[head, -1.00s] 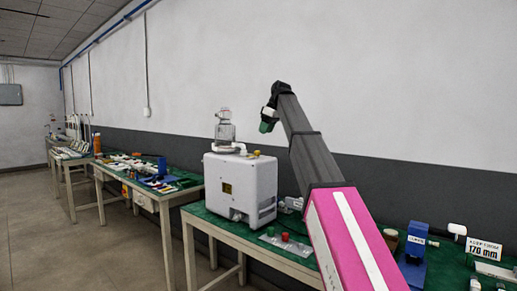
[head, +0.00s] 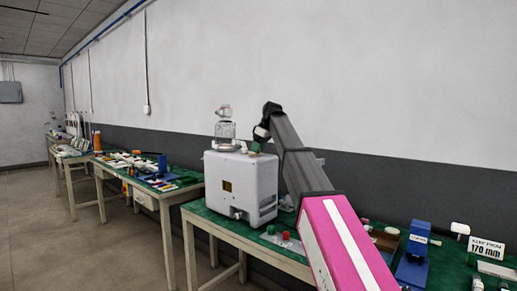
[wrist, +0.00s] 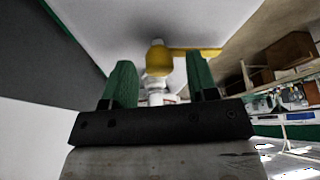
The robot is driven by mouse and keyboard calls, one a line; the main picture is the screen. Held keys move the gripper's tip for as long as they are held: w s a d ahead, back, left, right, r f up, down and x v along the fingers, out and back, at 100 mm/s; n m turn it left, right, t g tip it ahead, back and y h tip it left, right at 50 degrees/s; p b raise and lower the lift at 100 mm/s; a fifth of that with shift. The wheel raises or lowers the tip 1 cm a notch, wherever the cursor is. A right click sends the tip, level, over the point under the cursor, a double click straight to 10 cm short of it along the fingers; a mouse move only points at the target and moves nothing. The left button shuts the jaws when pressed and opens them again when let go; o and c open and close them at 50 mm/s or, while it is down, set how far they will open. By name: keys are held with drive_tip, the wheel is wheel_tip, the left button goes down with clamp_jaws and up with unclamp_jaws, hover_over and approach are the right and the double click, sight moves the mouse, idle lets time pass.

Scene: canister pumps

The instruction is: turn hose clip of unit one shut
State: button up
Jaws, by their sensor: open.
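The white pump unit (head: 240,187) stands on the green-topped bench with a clear jar (head: 225,131) on top. My gripper (head: 256,147), with green fingers, is low over the right part of the unit's top. In the wrist view my gripper (wrist: 160,88) is open. A rounded yellow piece (wrist: 158,60) on a white fitting (wrist: 156,88) shows between the two fingers, with a gap on each side. It looks like the hose clip, but I cannot tell for sure. The fingers hide this spot in the head view.
A green cap (head: 270,230) and a red cap (head: 286,236) lie in front of the unit. Another cluttered bench (head: 140,172) stands left. The wall is close behind.

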drive_tip(key=c, duration=0.9)
drive_tip(key=shift+m, duration=0.3)
drive_tip(key=m, duration=0.1)
drive_tip(key=m+t, duration=0.1)
drive_tip(key=m, duration=0.1)
drive_tip(key=shift+s+f+m+h, duration=0.1)
drive_tip(key=shift+s+m+h, duration=0.05)
drive_tip(key=shift+m+h, duration=0.2)
drive_tip(key=m, duration=0.2)
drive_tip(key=m+t+h, duration=0.1)
drive_tip(key=m, duration=0.1)
drive_tip(key=shift+a+m+h, duration=0.1)
drive_tip(key=shift+m+h, duration=0.15)
drive_tip(key=m+h, duration=0.1)
drive_tip(key=m, duration=0.3)
drive_tip(key=shift+a+m+t+h, duration=0.1)
drive_tip(key=shift+m+t+h, duration=0.2)
drive_tip(key=shift+h, duration=0.1)
drive_tip(key=shift+m+h, duration=0.9)
drive_tip(key=shift+m, duration=1.3)
drive_tip(key=shift+a, duration=0.1)
